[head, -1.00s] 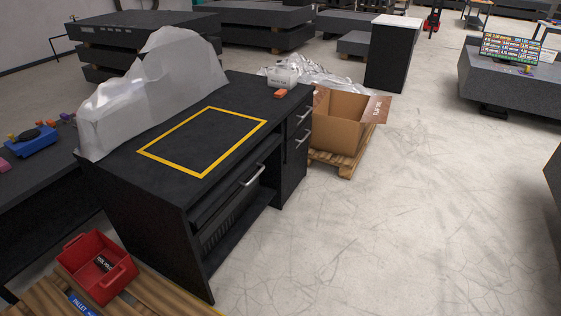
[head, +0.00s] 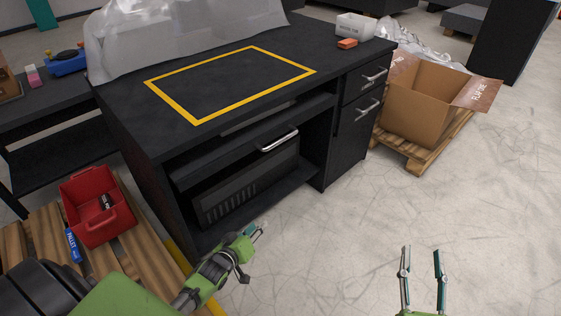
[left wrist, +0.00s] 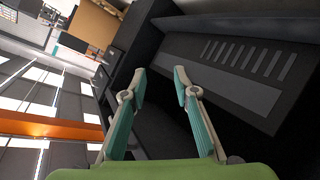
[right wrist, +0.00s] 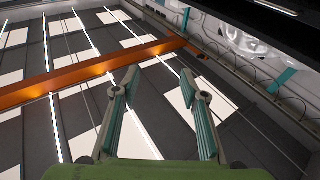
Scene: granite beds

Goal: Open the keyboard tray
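The black desk (head: 150,120) has a keyboard tray (head: 225,155) under its top, with a silver bar handle (head: 278,140) on its front. The tray looks pushed in. My left gripper (head: 258,229) is low in front of the desk, below the handle and apart from it. The left wrist view shows its fingers (left wrist: 160,75) spread and empty, with the slotted dark unit (left wrist: 240,60) beyond. My right gripper (head: 422,252) is open and empty over the floor, right of the desk. Its fingers also show apart in the right wrist view (right wrist: 159,72), pointing at ceiling and wall.
Drawers with handles (head: 369,108) are at the desk's right end. A cardboard box (head: 420,112) on a pallet stands beside them. A red bin (head: 88,218) sits on a wooden pallet (head: 135,235) at lower left. Plastic sheeting (head: 180,35) covers something on the desktop. The floor at right is clear.

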